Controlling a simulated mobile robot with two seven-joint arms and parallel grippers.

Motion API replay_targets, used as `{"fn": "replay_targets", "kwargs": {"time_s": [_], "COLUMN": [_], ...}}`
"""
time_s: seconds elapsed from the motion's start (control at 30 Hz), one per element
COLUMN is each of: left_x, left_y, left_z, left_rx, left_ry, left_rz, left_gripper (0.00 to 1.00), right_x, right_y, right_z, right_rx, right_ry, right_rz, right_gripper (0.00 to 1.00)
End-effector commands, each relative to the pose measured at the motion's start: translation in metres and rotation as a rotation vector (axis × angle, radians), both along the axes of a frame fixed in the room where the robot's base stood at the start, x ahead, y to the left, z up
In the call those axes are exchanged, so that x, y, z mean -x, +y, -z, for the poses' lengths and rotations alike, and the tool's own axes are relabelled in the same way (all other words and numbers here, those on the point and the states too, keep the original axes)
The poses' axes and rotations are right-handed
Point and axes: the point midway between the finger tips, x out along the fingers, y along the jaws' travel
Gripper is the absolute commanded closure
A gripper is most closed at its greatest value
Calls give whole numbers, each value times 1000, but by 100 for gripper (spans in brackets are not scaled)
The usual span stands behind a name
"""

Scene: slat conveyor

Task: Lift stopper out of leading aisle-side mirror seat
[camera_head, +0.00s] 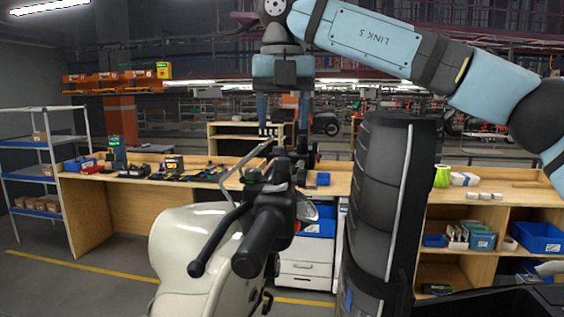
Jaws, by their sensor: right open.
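A cream scooter (190,255) stands in front of me, its black handlebar grips (262,243) pointing toward me. My right gripper (283,135) reaches in from the upper right and points down, open, its two fingers apart above the handlebar's clutter of levers and fittings. A dark upright fitting (302,150) shows close to the right finger. I cannot tell whether it is the stopper, and I cannot make out a mirror seat. No contact is clear. My left gripper is not in view.
A wooden workbench (185,180) with tools and small boxes runs behind the scooter. A blue-shelved rack (40,170) stands at the left. A wooden shelf unit with blue bins (540,237) is at the right. The floor at the lower left is clear.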

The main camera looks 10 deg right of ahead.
Motion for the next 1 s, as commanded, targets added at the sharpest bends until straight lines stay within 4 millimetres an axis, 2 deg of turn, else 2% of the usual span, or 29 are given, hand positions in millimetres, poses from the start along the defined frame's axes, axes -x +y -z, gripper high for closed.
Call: {"fn": "replay_targets", "kwargs": {"time_s": [0.27,0.4,0.53,0.83,1.0], "left_x": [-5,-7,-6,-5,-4], "left_y": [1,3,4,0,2], "left_z": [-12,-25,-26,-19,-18], "left_rx": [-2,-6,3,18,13], "left_ry": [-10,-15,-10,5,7], "left_rz": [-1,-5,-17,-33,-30], "left_gripper": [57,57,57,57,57], "right_x": [2,7,6,6,6], "right_y": [0,2,2,2,2], "right_z": [21,41,58,65,64], "right_rx": [1,2,0,-1,-1], "right_ry": [0,1,0,-1,-1], "right_rz": [-2,-1,0,-1,-1], "right_gripper": [43,43,43,43,82]}}
